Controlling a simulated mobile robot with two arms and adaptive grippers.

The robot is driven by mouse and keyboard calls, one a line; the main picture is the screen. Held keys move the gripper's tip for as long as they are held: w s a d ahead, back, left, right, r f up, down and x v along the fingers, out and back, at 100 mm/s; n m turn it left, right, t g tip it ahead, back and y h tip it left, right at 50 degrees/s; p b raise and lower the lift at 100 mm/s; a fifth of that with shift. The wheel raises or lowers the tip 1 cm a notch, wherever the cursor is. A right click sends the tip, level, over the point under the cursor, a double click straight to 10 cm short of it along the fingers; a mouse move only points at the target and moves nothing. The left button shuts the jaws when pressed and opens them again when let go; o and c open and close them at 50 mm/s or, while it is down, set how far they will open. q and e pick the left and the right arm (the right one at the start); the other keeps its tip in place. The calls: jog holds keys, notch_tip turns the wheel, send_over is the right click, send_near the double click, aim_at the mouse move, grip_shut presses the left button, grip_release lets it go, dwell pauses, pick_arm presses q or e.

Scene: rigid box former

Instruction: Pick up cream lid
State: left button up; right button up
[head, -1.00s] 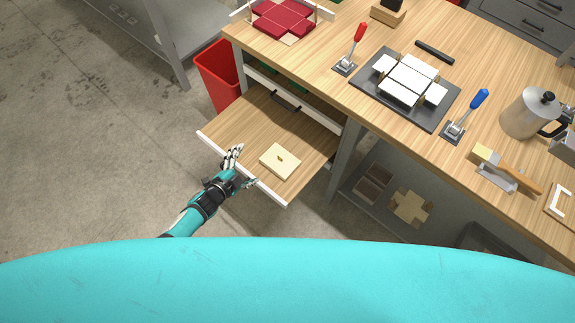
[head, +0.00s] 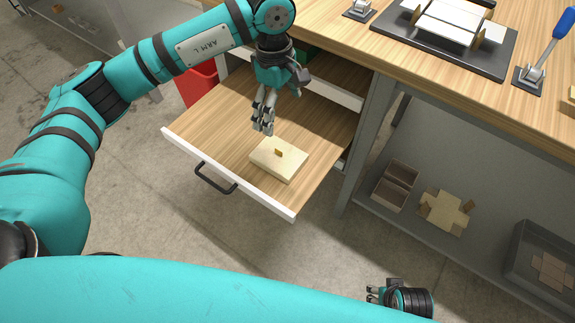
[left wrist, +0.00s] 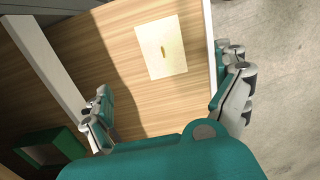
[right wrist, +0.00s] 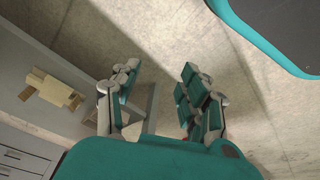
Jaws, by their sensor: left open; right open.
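The cream lid (head: 277,163) is a flat square piece with a small upright tab on top. It lies in the open wooden drawer (head: 217,120), near the drawer's front. My left gripper (head: 264,125) is open and empty above the drawer, just behind the lid in the head view. In the left wrist view the lid (left wrist: 161,48) lies flat beyond the fingertips, apart from them. My right gripper (head: 371,294) is open and empty, low at the bottom of the head view, far from the lid. The right wrist view shows its spread fingers (right wrist: 155,95) over the floor.
The workbench (head: 340,50) stands behind the drawer and carries a dark plate with white panels (head: 448,25) and a blue-handled clamp (head: 540,60). A lower shelf holds a brown divided box (head: 395,186) and a cross-shaped blank (head: 445,213). A green box (left wrist: 50,148) sits deeper in the drawer.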

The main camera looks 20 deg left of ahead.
pick_arm(q)
jog(key=b, duration=0.1)
send_near(279, 150)
jog(key=shift+y, duration=0.4)
notch_tip(279, 150, down, 6)
jog(key=shift+d, duration=0.2)
jog(key=shift+s+f, duration=0.1)
jog(key=shift+f, duration=0.45)
notch_tip(279, 150, down, 4)
jog(key=shift+s+d+f+b, duration=0.1)
jog(key=shift+b, duration=0.35)
jog(key=c, duration=1)
pick_arm(e)
jog(key=w+v, duration=0.1)
jog(key=v, duration=0.5)
jog(key=shift+w+r, duration=0.4)
jog(key=shift+w, duration=0.15)
jog(key=shift+t, duration=0.3)
